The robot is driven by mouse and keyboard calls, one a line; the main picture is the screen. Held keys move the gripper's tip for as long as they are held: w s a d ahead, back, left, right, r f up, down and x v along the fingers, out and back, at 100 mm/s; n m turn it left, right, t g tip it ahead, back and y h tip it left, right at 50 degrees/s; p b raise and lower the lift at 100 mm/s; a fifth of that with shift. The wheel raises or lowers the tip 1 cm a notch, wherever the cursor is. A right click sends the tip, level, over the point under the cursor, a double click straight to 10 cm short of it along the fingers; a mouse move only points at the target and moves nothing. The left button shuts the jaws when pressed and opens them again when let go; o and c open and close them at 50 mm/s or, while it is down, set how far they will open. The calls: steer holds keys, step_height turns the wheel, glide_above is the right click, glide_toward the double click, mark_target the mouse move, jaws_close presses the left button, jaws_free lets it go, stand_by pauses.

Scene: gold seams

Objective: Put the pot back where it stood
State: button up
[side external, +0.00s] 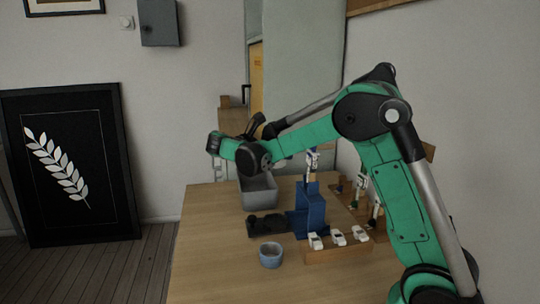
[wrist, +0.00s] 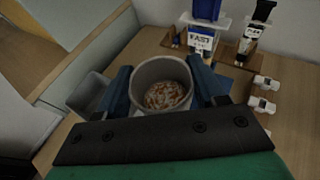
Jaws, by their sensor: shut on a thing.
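My gripper (wrist: 163,86) shows in the wrist view with its two blue fingers on either side of a grey round pot (wrist: 160,69). It is shut on the pot. I look down into the pot's open mouth, and it holds an orange and white speckled content. Whether the pot touches anything below cannot be told. In the side view my wrist is above the far part of the table, near the grey bin, and the fingers and held pot cannot be made out.
A grey bin (side external: 259,194) stands on the wooden table (side external: 215,240). A dark low object (side external: 265,225), a blue stand (side external: 309,215) and a small blue-grey cup (side external: 270,258) are nearby. White toy cars (side external: 338,238) line a wooden strip on the right. The front-left table is clear.

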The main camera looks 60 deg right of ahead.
steer(key=r, duration=0.1)
steer(key=r+t, duration=0.1)
steer(key=a+r+n, duration=0.1)
steer(key=shift+w+r, duration=0.35)
steer(key=w+a+r+n+t+y, duration=0.1)
steer(key=w+a+r+n+t, duration=0.15)
steer(key=a+n+t, duration=0.45)
steer(key=m+g+h, duration=0.1)
steer(key=m+g, duration=0.4)
steer(key=m, duration=0.1)
glide_above(234, 269)
step_height(234, 269, down, 16)
steer(key=shift+f, duration=3.6)
steer(key=shift+f, duration=0.55)
steer(key=o, duration=1.4)
